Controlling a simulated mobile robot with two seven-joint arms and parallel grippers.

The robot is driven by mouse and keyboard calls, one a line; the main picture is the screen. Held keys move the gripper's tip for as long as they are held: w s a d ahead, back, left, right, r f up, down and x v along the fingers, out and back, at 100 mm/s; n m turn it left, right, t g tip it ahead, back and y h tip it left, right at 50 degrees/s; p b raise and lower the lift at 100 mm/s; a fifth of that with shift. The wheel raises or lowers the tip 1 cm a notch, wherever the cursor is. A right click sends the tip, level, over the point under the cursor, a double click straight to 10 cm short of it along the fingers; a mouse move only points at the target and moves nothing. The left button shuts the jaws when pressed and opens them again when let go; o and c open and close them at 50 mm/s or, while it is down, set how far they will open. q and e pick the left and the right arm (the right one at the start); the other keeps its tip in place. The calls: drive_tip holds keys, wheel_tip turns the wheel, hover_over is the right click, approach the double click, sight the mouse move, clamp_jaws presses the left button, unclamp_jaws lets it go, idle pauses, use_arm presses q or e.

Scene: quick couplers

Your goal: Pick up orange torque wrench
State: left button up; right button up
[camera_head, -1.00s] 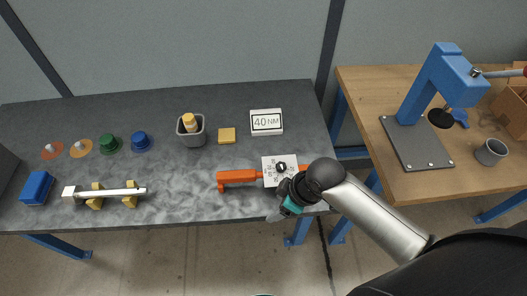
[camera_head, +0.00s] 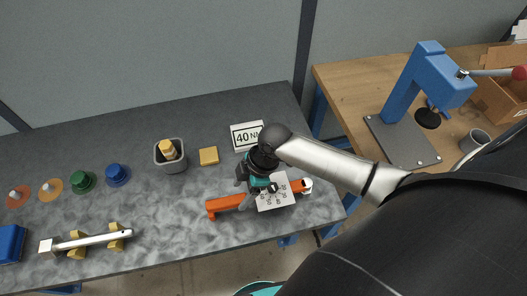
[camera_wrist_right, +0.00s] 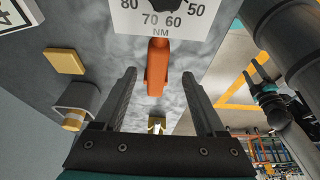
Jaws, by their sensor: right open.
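The orange torque wrench (camera_head: 228,203) lies on the dark grey bench near its front right edge. A white dial card (camera_head: 277,196) marked with numbers and NM covers its middle. My right gripper (camera_head: 248,186) is above the wrench, close to the card's left side, and partly hides it. In the right wrist view the gripper (camera_wrist_right: 158,76) is open and empty, and the wrench's orange handle (camera_wrist_right: 157,62) shows between the fingertips, beyond them.
A white 40 NM block (camera_head: 246,136), a yellow block (camera_head: 208,156) and a grey cup (camera_head: 170,158) stand behind the wrench. A silver bar (camera_head: 85,241) rests on yellow supports at the left. A blue press (camera_head: 425,80) stands on the wooden table.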

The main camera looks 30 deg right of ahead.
sight(235, 199)
drive_tip(key=shift+a+f, duration=0.2)
drive_tip(key=shift+f, duration=0.25)
drive_tip(key=shift+w+a+f, duration=0.1)
drive_tip(key=shift+w+f, duration=0.05)
drive_tip(key=shift+f, duration=0.2)
drive_tip(key=x, duration=0.3)
drive_tip(key=shift+w+a+b, duration=0.1)
drive_tip(key=shift+b, duration=0.3)
drive_tip(key=shift+w+a+f, duration=0.1)
drive_tip(key=shift+a+f, duration=0.05)
drive_tip(key=shift+f, duration=0.4)
use_arm(q)
drive_tip(key=shift+w+f, duration=0.45)
drive_tip(key=shift+w, duration=0.25)
drive_tip(key=shift+s, duration=0.1)
use_arm(e)
clamp_jaws()
